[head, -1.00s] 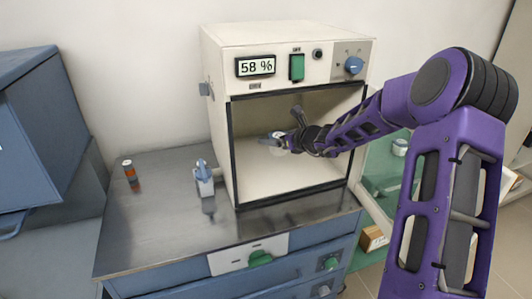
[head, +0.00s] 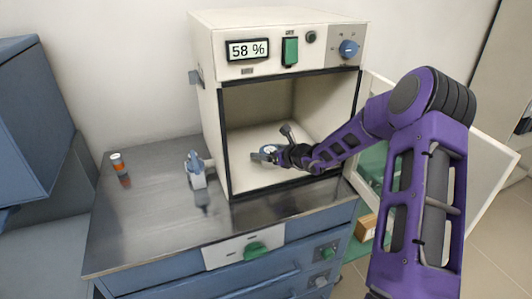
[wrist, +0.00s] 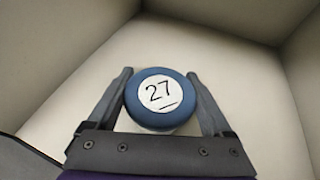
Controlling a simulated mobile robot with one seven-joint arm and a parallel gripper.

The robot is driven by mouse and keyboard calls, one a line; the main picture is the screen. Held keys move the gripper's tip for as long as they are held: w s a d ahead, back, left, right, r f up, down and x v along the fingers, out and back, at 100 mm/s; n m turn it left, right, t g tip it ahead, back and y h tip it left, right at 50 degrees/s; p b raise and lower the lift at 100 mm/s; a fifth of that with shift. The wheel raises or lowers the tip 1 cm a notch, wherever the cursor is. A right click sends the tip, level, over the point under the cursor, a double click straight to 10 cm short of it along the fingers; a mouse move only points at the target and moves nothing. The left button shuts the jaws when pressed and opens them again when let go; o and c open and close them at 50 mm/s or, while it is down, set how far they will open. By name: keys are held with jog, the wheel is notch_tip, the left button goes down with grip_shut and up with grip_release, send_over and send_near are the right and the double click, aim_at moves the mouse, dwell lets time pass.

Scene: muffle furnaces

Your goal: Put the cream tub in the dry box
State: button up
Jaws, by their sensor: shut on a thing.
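My gripper (head: 266,154) reaches through the open front of the cream dry box (head: 210,50), low inside its chamber. It is shut on a tub with a blue lid and a white label marked 27. In the wrist view the tub (wrist: 160,97) sits between the two fingers, its lid facing the camera. In the head view the tub (head: 269,149) is small and partly hidden by my gripper. The tub's sides are mostly hidden, so its body colour is hard to tell. I cannot tell whether its base touches the chamber floor (head: 245,180).
The box door (head: 480,165) stands open at the right, behind my arm. The chamber floor around the tub looks clear.

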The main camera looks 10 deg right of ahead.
jog(key=shift+r, duration=0.15)
jog(key=o, duration=1.3)
jog(key=shift+s+d+r, duration=0.1)
jog(key=shift+s, duration=0.05)
jog(key=p+v, duration=0.1)
jog(key=v, duration=1)
jog(key=shift+s+d, duration=0.2)
jog(key=shift+s, duration=0.1)
